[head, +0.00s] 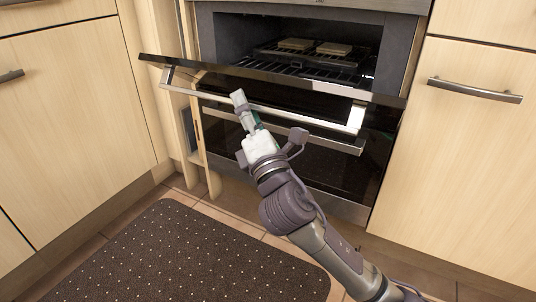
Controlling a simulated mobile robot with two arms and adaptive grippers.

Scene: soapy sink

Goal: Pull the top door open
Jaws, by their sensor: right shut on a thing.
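The top oven door (222,78) is partly open, tilted down and out towards me from its lower edge. Its long silver handle (300,117) runs across the door's front. My right gripper (240,100) is at the left part of this handle and is shut on it, its fingers partly hiding the bar. The oven cavity (235,35) shows above the door, with a wire rack (310,62) inside. My left gripper is not in view.
A lower oven door (320,170) with its own handle sits below, closed. Wooden cabinets stand on both sides, the right one with a metal handle (474,90). A dark dotted mat (185,260) lies on the tiled floor. Two flat light pieces (333,49) lie on the rack.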

